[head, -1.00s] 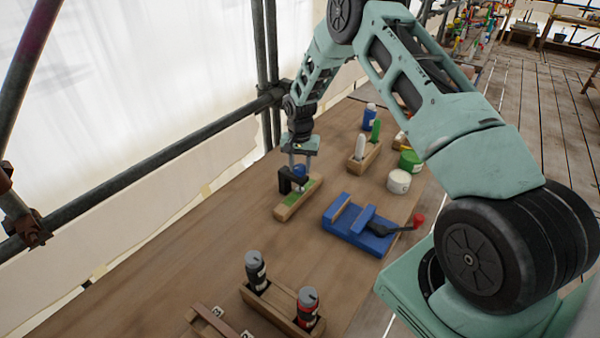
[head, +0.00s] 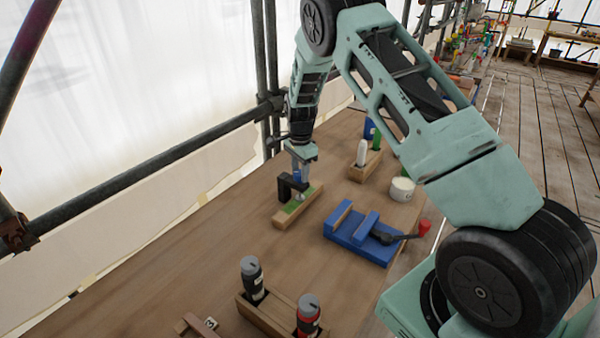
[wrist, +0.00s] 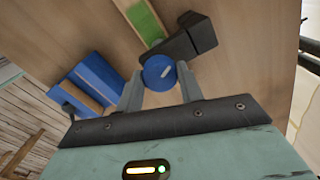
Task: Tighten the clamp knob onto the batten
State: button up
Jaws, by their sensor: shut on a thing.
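The batten (head: 284,219) is a wooden strip with a green top patch (head: 292,207), lying on the bench. A black clamp (head: 284,190) stands over it, and it also shows in the wrist view (wrist: 190,40). The clamp's round blue knob (wrist: 158,72) has a pale mark on its top. My gripper (wrist: 159,84) is shut on the knob from above, one finger on each side. In the head view my gripper (head: 300,172) partly hides the knob. I cannot tell whether the clamp's pad presses on the batten.
A blue vise-like fixture (head: 360,238) with a red-ended lever (head: 424,227) lies to the right. A white pot (head: 401,189) and a wooden holder (head: 364,170) are behind it. A holder (head: 272,318) with black and red bottles stands in front. The bench left of the batten is clear.

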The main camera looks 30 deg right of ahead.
aim_at(300, 172)
jog(key=shift+m, duration=0.4)
jog(key=o, duration=1)
jog(key=shift+r, duration=0.1)
notch_tip(300, 172, up, 17)
jog(key=b, duration=0.4)
jog(key=shift+r, duration=0.15)
